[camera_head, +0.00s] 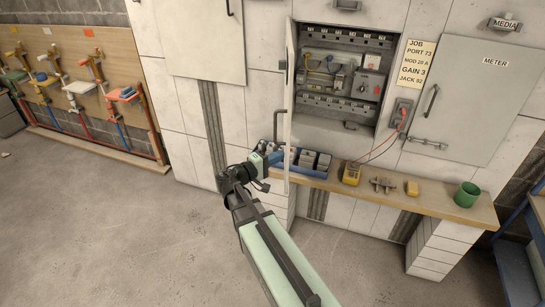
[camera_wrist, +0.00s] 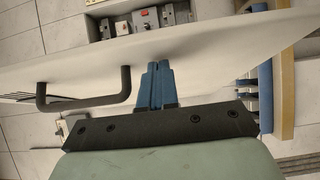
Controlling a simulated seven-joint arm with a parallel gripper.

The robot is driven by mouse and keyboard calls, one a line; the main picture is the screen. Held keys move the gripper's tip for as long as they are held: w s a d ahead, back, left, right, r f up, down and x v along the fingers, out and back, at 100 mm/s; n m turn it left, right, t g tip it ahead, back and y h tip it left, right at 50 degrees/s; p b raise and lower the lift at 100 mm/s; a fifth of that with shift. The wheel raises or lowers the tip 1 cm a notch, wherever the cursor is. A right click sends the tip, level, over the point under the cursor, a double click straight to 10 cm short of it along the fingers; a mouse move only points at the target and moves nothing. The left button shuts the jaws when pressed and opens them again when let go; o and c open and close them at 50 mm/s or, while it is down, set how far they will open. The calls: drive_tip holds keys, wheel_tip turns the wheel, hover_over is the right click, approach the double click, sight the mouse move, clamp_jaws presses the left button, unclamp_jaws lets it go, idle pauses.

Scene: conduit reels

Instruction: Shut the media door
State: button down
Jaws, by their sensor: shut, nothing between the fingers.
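The middle cabinet's door (camera_head: 290,85) stands open, nearly edge-on in the head view, hinged at the cabinet's left. I cannot read a name on it. In the wrist view the door (camera_wrist: 215,50) crosses as a pale panel with a black bar handle (camera_wrist: 85,103). My gripper (camera_head: 280,156) is shut and empty at the door's lower part, on the handle side. In the wrist view its blue fingertips (camera_wrist: 156,66) meet or nearly meet the door face; contact is unclear.
The open cabinet (camera_head: 345,75) shows breakers and modules. A wooden ledge (camera_head: 450,208) below carries a blue bin (camera_head: 318,173) of grey parts, a yellow meter (camera_head: 351,173) with red leads, a metal fitting (camera_head: 383,185), a yellow block (camera_head: 412,188) and a green cup (camera_head: 466,194).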

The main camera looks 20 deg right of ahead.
drive_tip(key=shift+d, duration=0.1)
drive_tip(key=s+d, duration=0.3)
drive_tip(key=d, duration=0.5)
drive_tip(key=shift+s+d, duration=0.15)
drive_tip(key=shift+d, duration=0.05)
idle(0.3)
drive_tip(key=s+d, duration=0.1)
drive_tip(key=d, duration=0.8)
drive_tip(key=shift+s, duration=0.2)
idle(0.3)
drive_tip(key=s+x, duration=0.2)
drive_tip(key=x, duration=0.6)
drive_tip(key=shift+w+d, duration=0.25)
drive_tip(key=shift+d, duration=0.15)
